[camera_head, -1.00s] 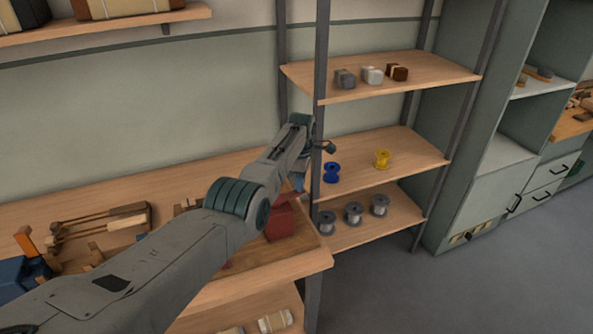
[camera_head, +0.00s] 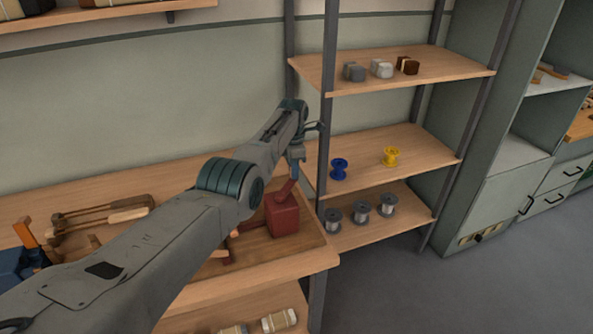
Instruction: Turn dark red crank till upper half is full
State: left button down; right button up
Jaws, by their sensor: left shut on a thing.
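The dark red machine (camera_head: 284,216) is a boxy block on the right end of the wooden workbench. Its dark red crank (camera_head: 288,189) rises at a tilt above the block. My left arm reaches in from the lower left, and its left gripper (camera_head: 295,172) points down over the block, shut on the upper end of the crank. The fingertips are small here, and the arm hides part of the machine's left side. I cannot make out any upper half or its filling. My right gripper is not in view.
A shelf rack (camera_head: 395,180) stands right of the bench, with a blue spool (camera_head: 339,169), a yellow spool (camera_head: 391,157), several grey spools and small blocks. Wooden-handled tools (camera_head: 105,215) lie on the bench at left. Open floor (camera_head: 440,290) lies at lower right.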

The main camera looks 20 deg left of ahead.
pick_arm(q)
jog(key=shift+a, duration=0.3)
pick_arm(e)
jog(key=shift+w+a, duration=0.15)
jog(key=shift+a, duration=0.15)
pick_arm(q)
jog(key=c, duration=1.2)
grip_release()
jog(key=shift+a+f, duration=0.1)
jog(key=shift+c, duration=0.2)
jog(key=shift+r, duration=0.25)
notch_tip(320, 180, up, 9)
jog(key=shift+w+r+b, duration=0.1)
jog(key=shift+r+b, duration=0.1)
jog(key=shift+b, duration=0.65)
jog(key=shift+r, duration=0.4)
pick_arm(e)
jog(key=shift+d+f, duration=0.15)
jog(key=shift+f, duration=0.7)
